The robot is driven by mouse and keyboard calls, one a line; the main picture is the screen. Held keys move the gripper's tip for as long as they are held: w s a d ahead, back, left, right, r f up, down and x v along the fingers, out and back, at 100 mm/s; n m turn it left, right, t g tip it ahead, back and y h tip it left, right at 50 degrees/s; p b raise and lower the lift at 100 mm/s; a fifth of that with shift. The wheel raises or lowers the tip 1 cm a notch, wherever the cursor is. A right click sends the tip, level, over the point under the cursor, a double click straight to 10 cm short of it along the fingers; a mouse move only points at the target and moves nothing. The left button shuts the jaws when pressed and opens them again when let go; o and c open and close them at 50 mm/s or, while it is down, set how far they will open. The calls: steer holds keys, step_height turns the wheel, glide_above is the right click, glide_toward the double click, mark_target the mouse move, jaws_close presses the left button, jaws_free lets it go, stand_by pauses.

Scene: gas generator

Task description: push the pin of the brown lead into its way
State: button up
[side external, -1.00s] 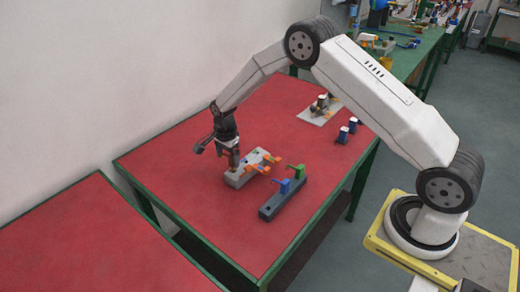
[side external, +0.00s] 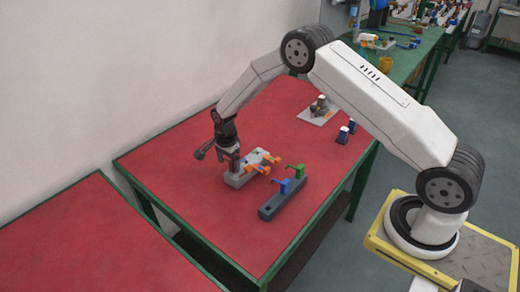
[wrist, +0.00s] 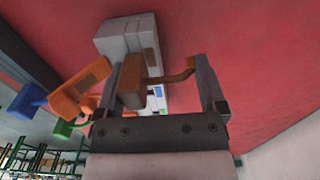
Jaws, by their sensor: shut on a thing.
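The brown lead (wrist: 131,82) shows in the wrist view as a brown block with a bent brown arm reaching right. It lies between the fingers of my gripper (wrist: 158,90), which is shut on it. In the side view my gripper (side external: 234,167) points down at the near left end of the pale grey connector block (side external: 235,182). That block also shows behind the lead in the wrist view (wrist: 118,35). The lead's pin and its way are hidden, so I cannot tell how far the pin is in.
Orange leads (side external: 264,168) stick out of the block beside my gripper. A dark holder (side external: 283,203) with a blue lead (side external: 284,186) and a green lead (side external: 296,170) stands to the right. Small blue-and-white parts (side external: 343,134) lie farther back. The red table's left side is clear.

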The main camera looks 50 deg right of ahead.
steer(key=shift+f, duration=0.35)
steer(key=o, duration=0.9)
steer(key=shift+o, duration=0.2)
steer(key=shift+r, duration=0.15)
steer(key=shift+r, duration=3.75)
steer(key=shift+s+r+n, duration=0.3)
steer(key=shift+s+r, duration=0.05)
steer(key=shift+r, duration=0.05)
steer(key=s+a+r+n+t, duration=0.1)
steer(key=s+r+n, duration=0.3)
steer(key=s+n, duration=0.4)
steer(key=s+a+r+n+t, duration=0.1)
steer(key=s+r+n, duration=0.3)
steer(key=s+n, duration=0.5)
steer(key=s, duration=0.8)
steer(key=shift+t, duration=0.3)
